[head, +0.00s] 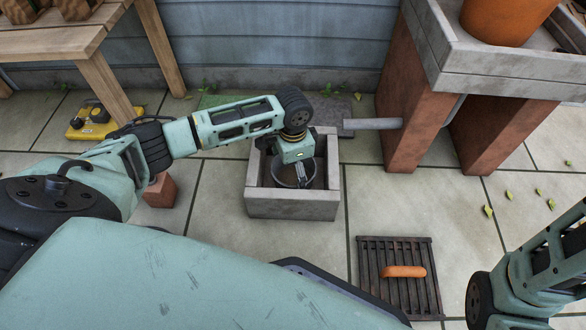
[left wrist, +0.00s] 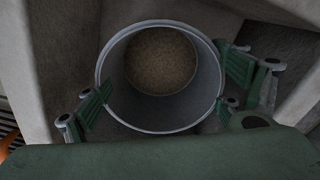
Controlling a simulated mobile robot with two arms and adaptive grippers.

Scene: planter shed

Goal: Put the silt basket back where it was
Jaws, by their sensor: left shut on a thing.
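The silt basket (head: 283,175) is a grey round metal pail inside the square concrete gully box (head: 290,209) in the middle of the head view. My left gripper (head: 303,184) reaches down into the box and is shut on the basket. In the left wrist view the basket (left wrist: 117,88) is seen from above, with green fingers at both sides of its rim. Its bottom looks brown and grainy. My left gripper also shows there (left wrist: 165,95). Whether the basket touches the box floor is hidden. Only my right arm shows, at the lower right; its gripper is out of view.
A dark slatted grate (head: 399,290) with an orange handle (head: 404,272) lies on the paving, right of the box. A grey pipe (head: 372,124) points at the box from a brick-legged trough (head: 500,78). A brick (head: 160,191) and a yellow tool (head: 90,128) lie left.

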